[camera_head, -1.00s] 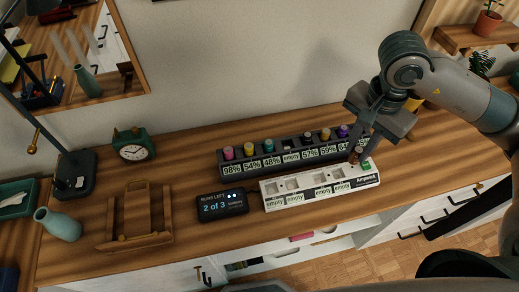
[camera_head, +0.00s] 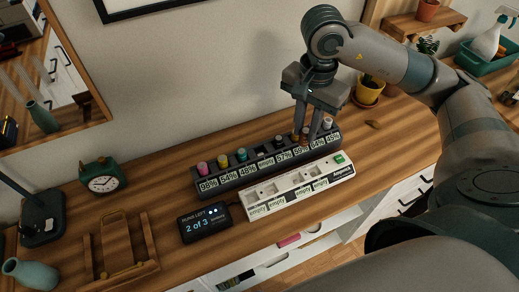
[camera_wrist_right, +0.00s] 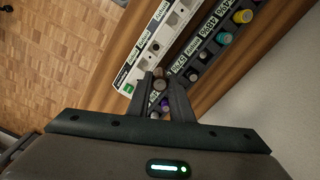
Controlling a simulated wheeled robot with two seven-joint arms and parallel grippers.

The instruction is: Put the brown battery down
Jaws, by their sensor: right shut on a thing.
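My right gripper (camera_head: 305,135) is shut on the brown battery (camera_wrist_right: 158,84), which shows between its fingertips in the wrist view. In the head view the fingers point down over the right half of the dark battery rack (camera_head: 197,184) and partly hide the slots there. I cannot tell whether the battery is in a slot or just above. The rack holds several upright batteries, among them a pink one (camera_head: 203,168), a yellow one (camera_head: 222,161), a teal one (camera_head: 241,155) and a purple one (camera_wrist_right: 165,104). The left gripper is not in view.
The white tester (camera_head: 247,212) with labels reading "empty" lies along the rack's front. A display (camera_head: 205,222) reads "2 of 3". A wooden stand (camera_head: 118,250), clock (camera_head: 101,177) and vase (camera_head: 30,275) are left. A potted plant (camera_head: 368,90) and a small brown object (camera_head: 373,124) are right.

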